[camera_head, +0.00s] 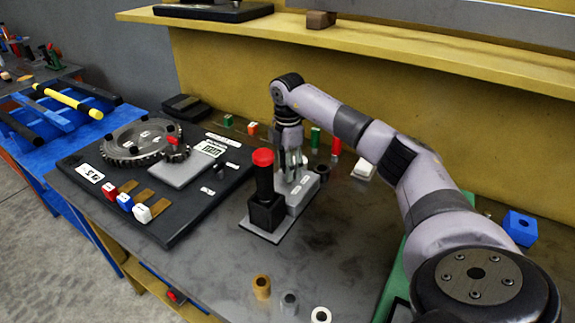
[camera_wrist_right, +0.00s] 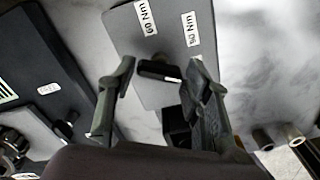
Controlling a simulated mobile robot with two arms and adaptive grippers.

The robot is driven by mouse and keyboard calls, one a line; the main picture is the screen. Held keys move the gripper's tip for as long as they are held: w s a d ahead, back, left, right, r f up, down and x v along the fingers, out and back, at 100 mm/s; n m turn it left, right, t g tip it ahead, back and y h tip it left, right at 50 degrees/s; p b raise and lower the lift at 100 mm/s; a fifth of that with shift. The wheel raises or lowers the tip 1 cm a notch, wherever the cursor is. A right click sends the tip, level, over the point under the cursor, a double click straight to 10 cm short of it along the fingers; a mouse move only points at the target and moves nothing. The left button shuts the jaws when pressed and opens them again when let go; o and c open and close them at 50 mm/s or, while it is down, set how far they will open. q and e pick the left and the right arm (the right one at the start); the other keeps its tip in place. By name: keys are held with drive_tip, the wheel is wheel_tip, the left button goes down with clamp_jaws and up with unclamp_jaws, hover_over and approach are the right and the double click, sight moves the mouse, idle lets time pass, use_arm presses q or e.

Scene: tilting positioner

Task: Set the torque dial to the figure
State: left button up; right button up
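The torque dial (camera_wrist_right: 158,70) is a dark bar-shaped knob with a white mark towards its right end, on a light grey panel (camera_wrist_right: 125,40) in the right wrist view. A label by it reads 60 Nm (camera_wrist_right: 146,18); a second Nm label (camera_wrist_right: 191,29) has a figure I cannot read for certain. My right gripper (camera_wrist_right: 162,68) is open, its fingers on either side of the dial in the picture; I see no clear contact. In the head view my right gripper (camera_head: 291,158) points down at the grey unit (camera_head: 305,190), hiding the dial. My left gripper is out of view.
A black post with a red cap (camera_head: 263,157) stands close left of my right gripper. Left is a dark board (camera_head: 190,215) with a large gear (camera_head: 135,143) and coloured blocks. Several small rings (camera_head: 262,287) stand in front.

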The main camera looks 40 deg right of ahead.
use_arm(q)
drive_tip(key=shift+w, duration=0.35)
use_arm(e)
drive_tip(key=c, duration=0.7)
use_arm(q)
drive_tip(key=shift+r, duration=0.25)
use_arm(e)
drive_tip(key=shift+n, duration=0.4)
drive_tip(key=n+p, duration=0.1)
drive_tip(key=n, duration=0.3)
drive_tip(key=shift+r+p, duration=0.1)
drive_tip(key=shift+p, duration=0.25)
drive_tip(key=n+p, duration=0.1)
drive_tip(key=n, duration=1.1)
drive_tip(key=shift+n, duration=0.3)
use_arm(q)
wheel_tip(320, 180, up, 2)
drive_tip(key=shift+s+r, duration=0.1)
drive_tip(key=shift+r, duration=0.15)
use_arm(e)
drive_tip(key=n, duration=0.6)
drive_tip(key=shift+n, duration=0.3)
